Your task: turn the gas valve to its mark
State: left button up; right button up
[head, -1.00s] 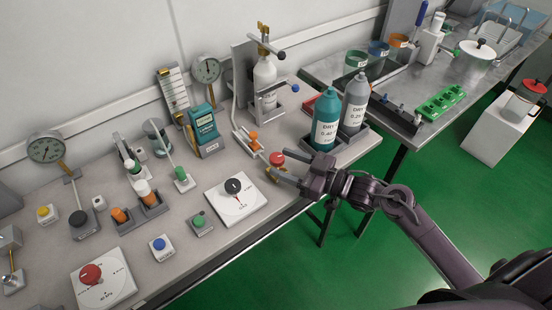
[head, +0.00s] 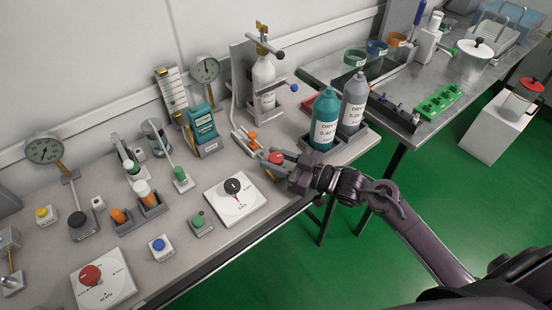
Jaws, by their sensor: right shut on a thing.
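A red round knob (head: 276,157) sits near the front edge of the bench, beside a small stand with an orange part (head: 253,136). My right gripper (head: 280,163) is shut on this red knob, with its fingers on either side; they partly hide the knob and whatever is below it. A pale gas cylinder (head: 264,76) with a brass fitting on top (head: 262,38) stands behind it in a grey frame. I cannot make out a mark by the red knob. My left gripper is not in view.
A teal bottle (head: 324,121) and a grey bottle (head: 353,105) stand in a tray just right of my right gripper. A white plate with a black dial knob (head: 232,186) lies to the left. Green floor is open in front of the bench.

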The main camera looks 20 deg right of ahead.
jog(key=shift+r+m+t+h+p, duration=0.2)
jog(key=shift+m+t+h+p, duration=0.45)
jog(key=shift+p, duration=0.2)
jog(key=shift+m+t+h+p, duration=0.55)
jog(key=shift+h+p, duration=0.2)
jog(key=shift+h, duration=0.1)
jog(key=m+t+h+p, duration=0.1)
jog(key=m+h, duration=0.1)
jog(key=shift+h+p, duration=0.3)
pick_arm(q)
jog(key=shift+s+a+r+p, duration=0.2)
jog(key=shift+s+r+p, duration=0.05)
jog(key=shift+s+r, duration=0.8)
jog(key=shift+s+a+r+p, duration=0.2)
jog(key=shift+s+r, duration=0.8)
pick_arm(e)
jog(key=shift+f+m+t+h, duration=0.1)
jog(key=shift+m+t+h, duration=0.65)
jog(key=shift+h, duration=0.45)
jog(key=o, duration=0.9)
jog(key=shift+o, duration=0.2)
